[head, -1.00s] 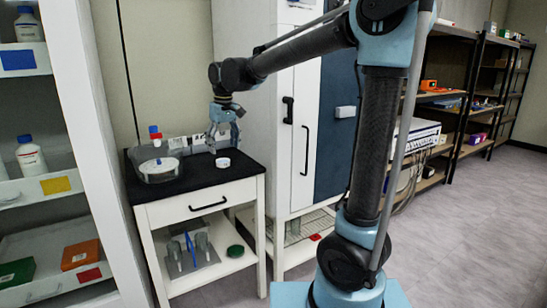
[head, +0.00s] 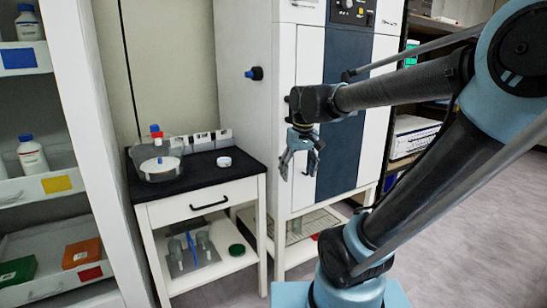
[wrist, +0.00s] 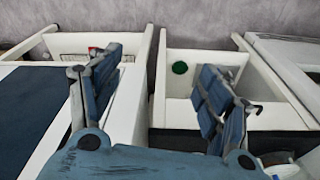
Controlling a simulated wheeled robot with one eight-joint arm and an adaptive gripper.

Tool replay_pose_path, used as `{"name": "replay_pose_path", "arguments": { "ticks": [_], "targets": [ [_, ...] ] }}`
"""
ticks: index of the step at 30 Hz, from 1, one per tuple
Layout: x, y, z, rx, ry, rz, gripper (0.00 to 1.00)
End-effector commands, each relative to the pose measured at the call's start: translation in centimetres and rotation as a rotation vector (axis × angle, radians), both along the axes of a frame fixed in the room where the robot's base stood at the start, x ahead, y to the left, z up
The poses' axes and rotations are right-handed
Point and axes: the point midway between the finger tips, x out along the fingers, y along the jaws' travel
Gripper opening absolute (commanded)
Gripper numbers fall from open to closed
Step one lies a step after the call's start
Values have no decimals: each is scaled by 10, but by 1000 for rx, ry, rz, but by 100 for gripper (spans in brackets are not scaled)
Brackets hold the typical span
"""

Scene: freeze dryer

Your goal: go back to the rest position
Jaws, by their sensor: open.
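My gripper (head: 299,164) hangs open and empty in the head view, in front of the tall freeze dryer cabinet (head: 309,95) and apart from it. It is to the right of the small black-topped table (head: 206,171) and touches nothing. In the wrist view its two blue fingers (wrist: 160,100) stand wide apart with nothing between them. My arm reaches in from the right, bent back above my base.
On the table are a clear round vessel (head: 157,163), a small white dish (head: 224,162) and a white rack (head: 211,139). A green lid (head: 237,249) lies on its lower shelf. A white shelf unit (head: 85,150) stands at the left. The floor (head: 480,230) at the right is clear.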

Motion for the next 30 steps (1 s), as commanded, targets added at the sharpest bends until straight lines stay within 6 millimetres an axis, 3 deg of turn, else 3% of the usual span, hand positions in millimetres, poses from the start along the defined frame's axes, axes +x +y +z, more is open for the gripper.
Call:
{"name": "replay_pose_path", "arguments": {
  "ticks": [6, 16, 21, 30],
  "targets": [
    [-47, -52, -40, 2, -12, -119, 71],
    [-109, -98, -105, 2, -28, -273, 71],
    [-123, -109, -124, 1, -32, -309, 71],
    [-126, -110, -127, 1, -34, -318, 71]
  ]
}}
